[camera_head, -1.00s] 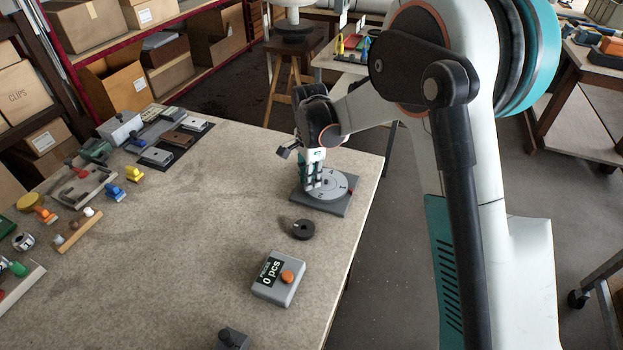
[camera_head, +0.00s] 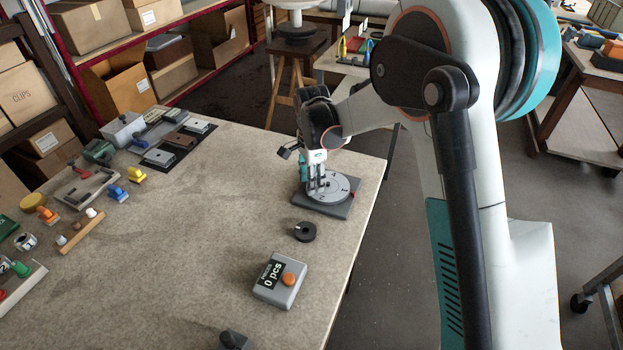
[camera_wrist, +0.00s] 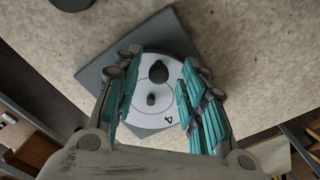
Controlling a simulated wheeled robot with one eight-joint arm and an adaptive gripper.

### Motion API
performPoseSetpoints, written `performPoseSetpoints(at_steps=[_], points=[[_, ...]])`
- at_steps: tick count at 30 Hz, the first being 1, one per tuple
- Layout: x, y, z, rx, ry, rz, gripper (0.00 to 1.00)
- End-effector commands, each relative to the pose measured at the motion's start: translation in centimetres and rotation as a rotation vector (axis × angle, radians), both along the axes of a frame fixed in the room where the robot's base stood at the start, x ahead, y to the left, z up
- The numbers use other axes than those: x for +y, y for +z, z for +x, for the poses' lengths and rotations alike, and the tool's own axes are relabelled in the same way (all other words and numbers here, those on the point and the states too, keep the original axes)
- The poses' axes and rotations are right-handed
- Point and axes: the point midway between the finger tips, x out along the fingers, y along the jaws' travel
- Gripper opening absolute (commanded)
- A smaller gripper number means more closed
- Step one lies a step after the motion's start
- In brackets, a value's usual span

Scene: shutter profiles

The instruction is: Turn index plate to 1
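The index plate (camera_head: 341,186) is a light grey disc with dark marks on a dark grey square base (camera_head: 325,207). It lies near the bench's right edge. In the wrist view the disc (camera_wrist: 138,108) carries a larger dark knob (camera_wrist: 159,71) and a smaller dark peg (camera_wrist: 152,99). A "4" shows at its lower right. My gripper (camera_head: 318,190) points down at the disc. In the wrist view its teal-padded fingers (camera_wrist: 158,85) stand apart on either side of the knob and peg, with gaps. I cannot tell the fingertip height. The fingers hide part of the disc.
A black round piece (camera_head: 305,231) lies just in front of the base. A grey counter box (camera_head: 279,281) with an orange button reads "0 pcs". A dark knobbed block (camera_head: 233,340) is at the front edge. Fixtures and small coloured parts fill the bench's left side. The middle is clear.

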Motion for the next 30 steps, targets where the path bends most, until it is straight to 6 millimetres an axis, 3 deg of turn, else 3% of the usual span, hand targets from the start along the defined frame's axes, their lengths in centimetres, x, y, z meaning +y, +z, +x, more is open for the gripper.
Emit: performPoseSetpoints(at_steps=[7, 21, 30], points=[[0.0, 1.2, 0.0, 0.0, 0.0, 0.0, 0.38], [0.0, 9.9, 0.0, 0.0, 0.0, 0.0, 0.38], [0.0, 12.0, 0.0, 0.0, 0.0, 0.0, 0.38]])
